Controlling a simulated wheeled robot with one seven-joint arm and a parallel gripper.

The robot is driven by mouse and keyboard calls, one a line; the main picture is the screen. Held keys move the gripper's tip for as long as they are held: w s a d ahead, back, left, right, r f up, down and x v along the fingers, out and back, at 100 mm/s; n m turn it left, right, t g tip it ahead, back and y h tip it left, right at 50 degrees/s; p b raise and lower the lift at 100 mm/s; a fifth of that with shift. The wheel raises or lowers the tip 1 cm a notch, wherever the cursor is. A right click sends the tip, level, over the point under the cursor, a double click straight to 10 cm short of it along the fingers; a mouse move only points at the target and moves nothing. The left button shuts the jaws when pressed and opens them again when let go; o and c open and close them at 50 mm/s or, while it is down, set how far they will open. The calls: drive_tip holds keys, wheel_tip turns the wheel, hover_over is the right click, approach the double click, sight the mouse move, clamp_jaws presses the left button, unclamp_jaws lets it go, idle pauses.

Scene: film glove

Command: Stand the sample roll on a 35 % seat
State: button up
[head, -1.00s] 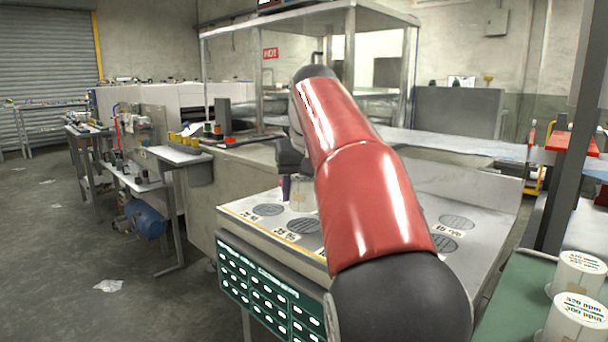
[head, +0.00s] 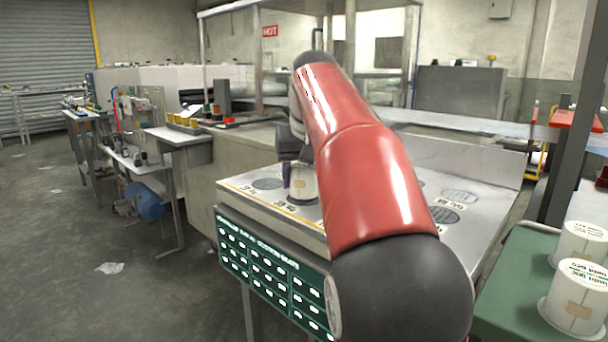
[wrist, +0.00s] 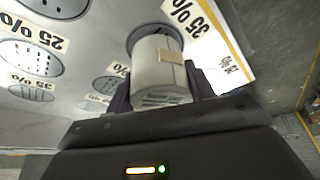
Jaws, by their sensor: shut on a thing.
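The sample roll (head: 303,184) is a pale cylinder with a tan patch. My gripper (head: 294,166) is shut on it, with a dark finger on each side. In the wrist view the roll (wrist: 158,68) is upright, its far end inside the dark ring of a round seat (wrist: 136,32). A label reading 35 % (wrist: 196,22) lies beside that seat. I cannot tell whether the roll touches the seat floor. Another seat labelled 35 % (wrist: 36,86) and one labelled 25 % (wrist: 30,56) are at left in the wrist view. My arm hides the middle of the bench in the head view.
Other empty slotted seats (head: 459,197) show on the metal bench (head: 490,165). A green board (head: 270,270) hangs on its front. Two white labelled rolls (head: 577,298) stand on a green table (head: 505,290) at right. A dark post (head: 568,150) rises there.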

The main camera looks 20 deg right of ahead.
drive_tip(key=shift+f+b, duration=0.3)
drive_tip(key=shift+f, duration=0.15)
drive_tip(key=o, duration=1.1)
drive_tip(key=shift+o, duration=0.2)
